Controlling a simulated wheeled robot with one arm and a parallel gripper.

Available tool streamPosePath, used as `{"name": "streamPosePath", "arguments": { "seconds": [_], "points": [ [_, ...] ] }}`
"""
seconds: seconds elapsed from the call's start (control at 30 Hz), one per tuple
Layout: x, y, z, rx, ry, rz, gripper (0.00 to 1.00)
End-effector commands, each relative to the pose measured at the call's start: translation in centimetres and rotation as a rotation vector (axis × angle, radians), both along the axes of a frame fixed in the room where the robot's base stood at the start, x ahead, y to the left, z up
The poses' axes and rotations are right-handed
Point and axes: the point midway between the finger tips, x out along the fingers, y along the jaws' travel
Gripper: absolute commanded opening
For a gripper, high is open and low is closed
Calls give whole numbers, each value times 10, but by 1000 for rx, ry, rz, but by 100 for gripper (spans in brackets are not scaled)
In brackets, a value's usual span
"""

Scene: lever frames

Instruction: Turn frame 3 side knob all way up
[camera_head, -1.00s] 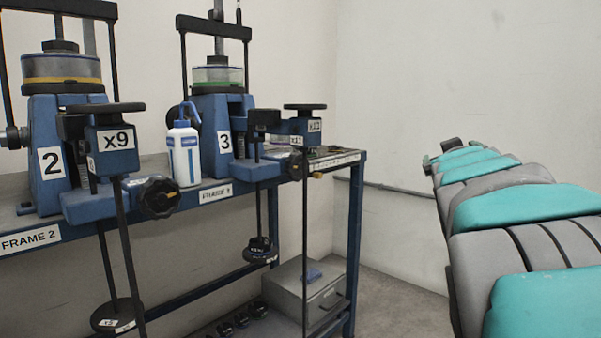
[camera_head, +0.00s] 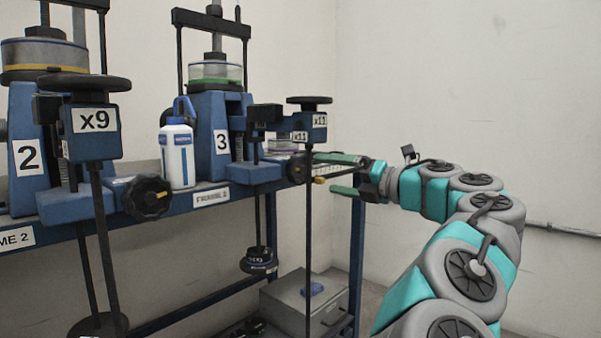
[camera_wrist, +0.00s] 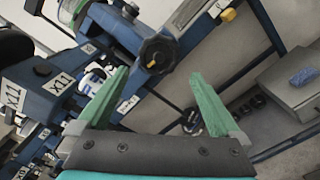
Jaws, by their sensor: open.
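Frame 3 (camera_head: 221,143) is a blue press on the bench with a "3" label. Its side knob (camera_head: 296,168) is black and lobed, at the right end of its blue base, partly hidden by a hanging rod in the head view. In the wrist view the knob (camera_wrist: 158,54) lies ahead of the fingertips, roughly centred between them. My gripper (camera_head: 340,174) is open and empty, just right of the knob, with its green fingers pointing left at it. The wrist view shows both fingers (camera_wrist: 160,77) spread wide, with no visible contact with the knob.
A black rod (camera_head: 308,235) hangs from the x11 lever (camera_head: 309,121) close to the knob. A white bottle (camera_head: 178,152) stands left of frame 3. Frame 2 (camera_head: 28,150) has its own knob (camera_head: 147,196). A grey box (camera_head: 290,300) sits below. The right side is open.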

Motion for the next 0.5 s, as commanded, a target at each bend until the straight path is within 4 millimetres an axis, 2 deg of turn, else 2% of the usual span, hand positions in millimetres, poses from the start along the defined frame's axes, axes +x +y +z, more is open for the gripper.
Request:
{"name": "streamPosePath", "arguments": {
  "seconds": [0.5],
  "points": [
    [37, 48, 2, 1, -1, 1, 100]
  ]
}}
